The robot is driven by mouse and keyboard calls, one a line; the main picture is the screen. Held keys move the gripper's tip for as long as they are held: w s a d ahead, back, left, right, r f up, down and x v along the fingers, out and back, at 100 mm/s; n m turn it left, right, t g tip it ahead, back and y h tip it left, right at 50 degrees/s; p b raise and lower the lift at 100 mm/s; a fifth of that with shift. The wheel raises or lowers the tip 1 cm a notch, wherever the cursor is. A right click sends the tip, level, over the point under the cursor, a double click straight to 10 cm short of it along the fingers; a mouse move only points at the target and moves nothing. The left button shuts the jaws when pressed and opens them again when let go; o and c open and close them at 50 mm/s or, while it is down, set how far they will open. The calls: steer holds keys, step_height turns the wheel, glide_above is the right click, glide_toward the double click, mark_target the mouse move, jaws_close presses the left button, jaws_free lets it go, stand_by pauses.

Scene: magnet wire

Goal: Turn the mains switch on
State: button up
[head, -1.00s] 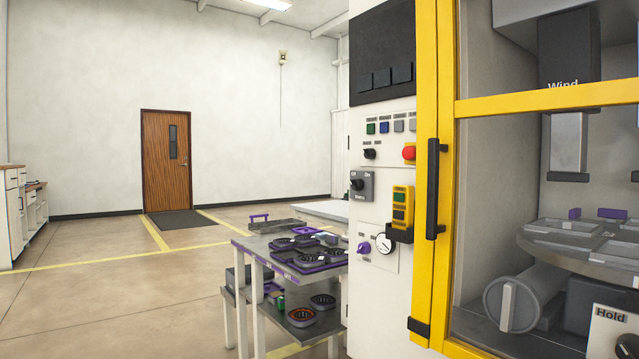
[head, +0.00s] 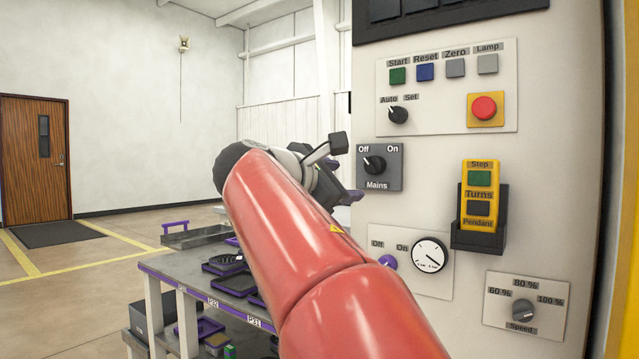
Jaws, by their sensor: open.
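The mains switch (head: 380,167) is a grey plate with a black rotary knob on the white control panel. Its labels read Off at upper left, On at upper right and Mains below. The knob's handle points up and left, towards Off. My red arm reaches up from the bottom of the head view. My gripper (head: 349,195) is at the arm's far end, just left of and slightly below the switch plate. It is open and looks empty, and is partly hidden by my arm. I cannot tell its exact depth from the panel.
Above the switch are the Auto/Set knob (head: 398,115), several push buttons and a red emergency button (head: 484,107). A yellow pendant (head: 480,195) hangs in a black holder at right. A purple knob (head: 387,262) and a gauge (head: 430,255) sit below. A table (head: 170,270) with trays stands left.

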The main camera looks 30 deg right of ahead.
mark_target(370, 164)
steer(key=shift+h, duration=0.7)
steer(key=d, duration=0.2)
steer(key=w+d+r, duration=0.1)
steer(key=d, duration=0.2)
steer(key=w+d+r, duration=0.1)
steer(key=d, duration=0.1)
steer(key=shift+d+r, duration=0.2)
steer(key=shift+r, duration=0.05)
steer(key=shift+w+d, duration=0.3)
steer(key=shift+d, duration=0.35)
steer(key=c, duration=1)
steer(key=shift+o, duration=0.2)
